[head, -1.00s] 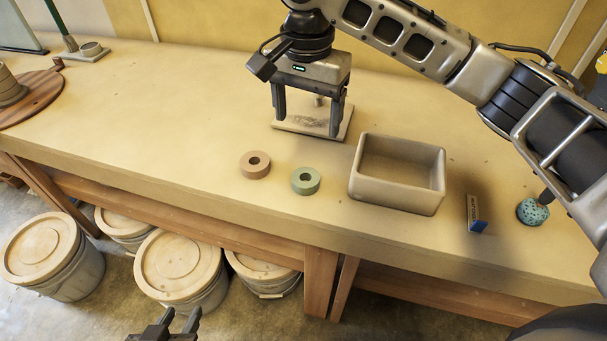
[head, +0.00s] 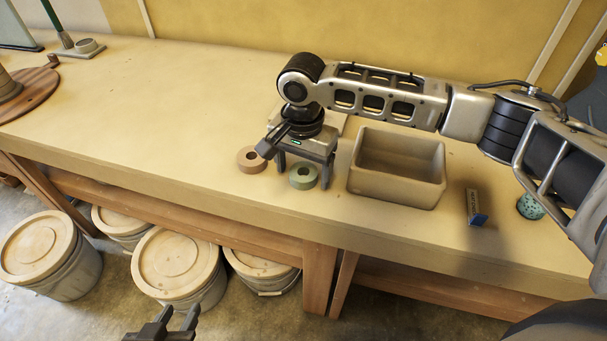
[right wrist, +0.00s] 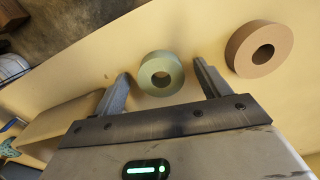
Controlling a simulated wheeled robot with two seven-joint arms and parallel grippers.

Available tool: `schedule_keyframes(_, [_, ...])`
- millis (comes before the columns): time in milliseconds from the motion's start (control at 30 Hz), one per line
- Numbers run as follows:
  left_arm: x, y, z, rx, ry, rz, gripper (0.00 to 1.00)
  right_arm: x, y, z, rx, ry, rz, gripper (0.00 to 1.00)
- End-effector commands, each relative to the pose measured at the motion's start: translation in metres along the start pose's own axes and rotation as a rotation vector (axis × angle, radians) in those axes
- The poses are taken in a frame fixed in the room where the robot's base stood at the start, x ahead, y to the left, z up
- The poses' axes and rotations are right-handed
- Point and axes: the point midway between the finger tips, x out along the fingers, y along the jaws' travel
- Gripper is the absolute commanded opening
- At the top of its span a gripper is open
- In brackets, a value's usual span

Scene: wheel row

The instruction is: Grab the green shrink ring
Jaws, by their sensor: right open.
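The green shrink ring (head: 304,175) lies flat on the bench. My right gripper (head: 304,177) is over it, with its fingers pointing down on either side of the ring in the head view. In the right wrist view the green ring (right wrist: 161,73) shows between the two open fingertips (right wrist: 163,72), with a gap to each finger. Nothing is held. Whether the fingertips reach the bench is hard to tell. My left gripper (head: 172,322) is at the bottom edge of the head view, its two fingers apart and empty, away from the bench.
A brown ring (head: 249,159) lies just left of the green one, close to the right gripper. A grey-beige bin (head: 398,187) stands close on the right. Further right are a small blue-and-white box (head: 475,207) and a speckled teal object (head: 530,206). The bench's left middle is clear.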

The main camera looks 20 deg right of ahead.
Motion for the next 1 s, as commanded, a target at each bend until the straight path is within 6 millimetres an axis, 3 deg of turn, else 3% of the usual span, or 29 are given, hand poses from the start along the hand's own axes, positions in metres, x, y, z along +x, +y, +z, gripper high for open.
schedule_keyframes(267, [0.000,0.000,0.001,-0.002,-0.001,0.000,0.36,0.003,0.000,0.000,-0.001,0.000,-0.001,0.73])
schedule_keyframes(433, [0.000,0.000,0.001,-0.002,-0.002,0.000,0.36,0.003,0.000,0.000,-0.001,0.000,-0.001,0.26])
schedule_keyframes(767, [0.000,0.000,0.001,-0.002,-0.002,0.000,0.36,0.001,0.000,0.000,-0.001,0.000,-0.002,0.25])
schedule_keyframes(1000, [-0.001,0.000,0.000,-0.001,-0.003,0.000,0.36,-0.020,-0.001,0.000,-0.002,-0.001,-0.005,0.25])
